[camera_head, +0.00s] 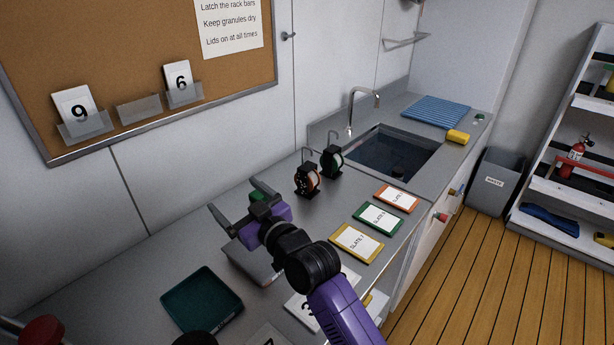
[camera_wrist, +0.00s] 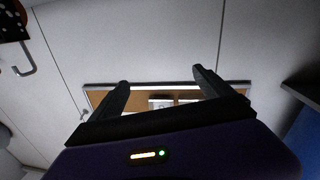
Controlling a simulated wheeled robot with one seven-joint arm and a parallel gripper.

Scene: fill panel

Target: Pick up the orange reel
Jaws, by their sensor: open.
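The orange reel (camera_head: 308,179) stands upright in a small black holder on the grey worktop, near the wall. A similar green reel (camera_head: 332,161) stands just behind it to the right. A thin hooked rod rises beside each. My gripper (camera_head: 233,196) is open and empty, to the left of the orange reel and apart from it, its fingers pointing toward the wall. In the wrist view my open gripper (camera_wrist: 160,78) has nothing between its fingers. A dark, dotted piece with an orange part and a hook shows at that view's upper left; I cannot tell surely what it is.
Yellow (camera_head: 356,243), green (camera_head: 378,217) and orange (camera_head: 397,198) slates lie along the worktop's front. A teal tray (camera_head: 202,300) lies at the near left. A sink (camera_head: 390,155) with a tap (camera_head: 362,98) is beyond the reels. The corkboard (camera_head: 120,50) hangs behind.

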